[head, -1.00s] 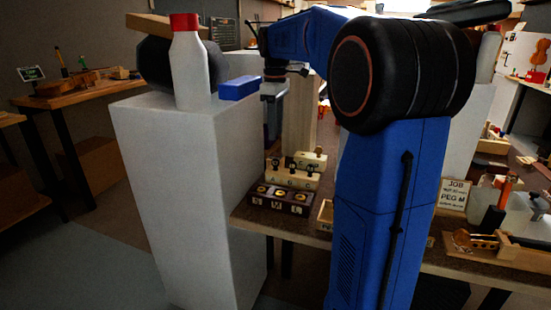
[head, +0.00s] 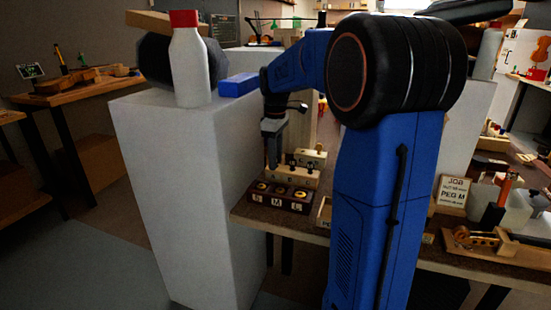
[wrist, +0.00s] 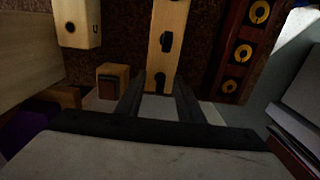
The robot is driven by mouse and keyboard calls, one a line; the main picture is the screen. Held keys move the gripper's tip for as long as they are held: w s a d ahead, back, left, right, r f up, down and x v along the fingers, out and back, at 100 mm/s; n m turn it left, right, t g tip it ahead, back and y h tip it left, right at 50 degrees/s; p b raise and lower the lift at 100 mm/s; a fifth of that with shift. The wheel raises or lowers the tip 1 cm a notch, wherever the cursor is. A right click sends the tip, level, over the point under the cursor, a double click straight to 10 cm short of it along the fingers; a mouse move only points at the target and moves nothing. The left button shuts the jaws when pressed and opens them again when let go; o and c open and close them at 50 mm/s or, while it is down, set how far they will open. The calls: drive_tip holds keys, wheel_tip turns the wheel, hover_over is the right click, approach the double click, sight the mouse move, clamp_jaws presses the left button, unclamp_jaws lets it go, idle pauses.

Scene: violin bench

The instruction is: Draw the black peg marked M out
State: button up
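A light wooden block (head: 300,183) holds upright black pegs. In the wrist view the block (wrist: 180,18) runs up the middle, with one black peg (wrist: 166,42) in clear sight and another (wrist: 159,82) near my fingertips. The letters on the block are too small to read, so I cannot tell which peg is M. My gripper (head: 272,163) points down over the block's left end and hides part of it. In the wrist view my gripper (wrist: 159,92) has its fingers apart, one on each side of the nearer peg, with no visible contact.
A dark case (head: 281,197) marked S, M, L with gold rings stands in front of the block. A second wooden block (head: 311,158) stands behind. A job card (head: 453,195) reads PEG M. A white pedestal (head: 185,200) with a red-capped bottle (head: 188,65) rises at left.

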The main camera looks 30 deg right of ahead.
clamp_jaws()
idle(0.8)
